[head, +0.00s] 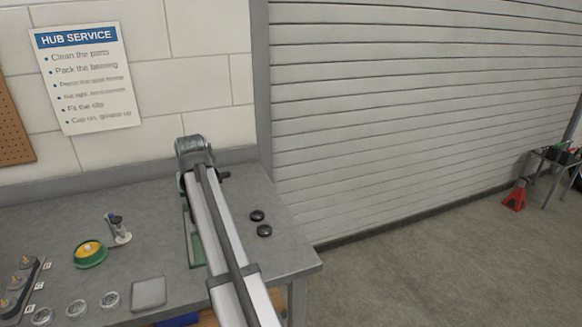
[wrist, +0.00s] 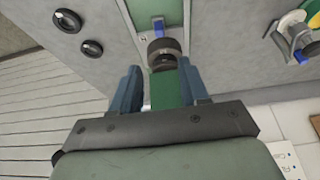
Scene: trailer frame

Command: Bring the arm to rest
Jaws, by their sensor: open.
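My gripper (wrist: 161,82) shows in the wrist view with its two blue fingers spread apart. Nothing is held between them. A green surface (wrist: 163,90) lies beyond the gap. A dark round part (wrist: 165,48) with a blue piece behind it sits just past the fingertips; I cannot tell how far below them it is. In the head view my long pale arm link reaches over the bench (head: 160,235), and the fingers cannot be made out there.
Two black caps (head: 261,223) lie right of my arm, also at upper left in the wrist view (wrist: 80,34). Left are a green-and-yellow tub (head: 89,252), a small stand (head: 118,228), a grey square plate (head: 148,293) and several rings (head: 76,309).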

